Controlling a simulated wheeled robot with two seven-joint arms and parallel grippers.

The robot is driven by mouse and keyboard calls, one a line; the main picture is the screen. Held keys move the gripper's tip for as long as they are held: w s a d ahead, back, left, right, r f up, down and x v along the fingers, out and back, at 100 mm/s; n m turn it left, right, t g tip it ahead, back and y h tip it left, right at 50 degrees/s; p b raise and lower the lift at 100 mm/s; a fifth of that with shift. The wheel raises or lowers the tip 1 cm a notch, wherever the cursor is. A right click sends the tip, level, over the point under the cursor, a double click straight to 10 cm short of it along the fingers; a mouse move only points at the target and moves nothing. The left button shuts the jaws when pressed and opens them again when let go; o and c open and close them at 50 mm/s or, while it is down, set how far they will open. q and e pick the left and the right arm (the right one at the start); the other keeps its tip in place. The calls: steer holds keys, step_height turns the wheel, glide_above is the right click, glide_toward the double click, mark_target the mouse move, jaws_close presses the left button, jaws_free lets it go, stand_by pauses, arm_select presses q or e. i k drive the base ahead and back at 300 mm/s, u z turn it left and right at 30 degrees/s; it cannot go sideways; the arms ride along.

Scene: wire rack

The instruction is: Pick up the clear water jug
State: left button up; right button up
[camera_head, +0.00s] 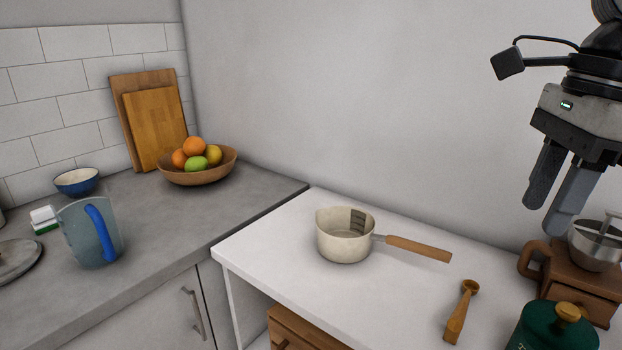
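The clear water jug (78,238) stands upright on the grey counter at the left. It is bluish and see-through, with a blue handle on its right side facing me. My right gripper (555,205) hangs at the upper right, pointing down above the white table, far from the jug. Its two fingers show with a gap between them, and nothing is held there. My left gripper is not in view.
A sponge (44,216) and a blue bowl (76,181) stand close behind the jug. A fruit bowl (198,175) is farther back. A saucepan (344,240), wooden scoop (459,312), coffee grinder (567,272) and green canister (545,332) occupy the white table.

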mark_target(84, 214)
steer(key=u, duration=1.1)
steer(key=i, duration=0.95)
steer(key=u, duration=1.05)
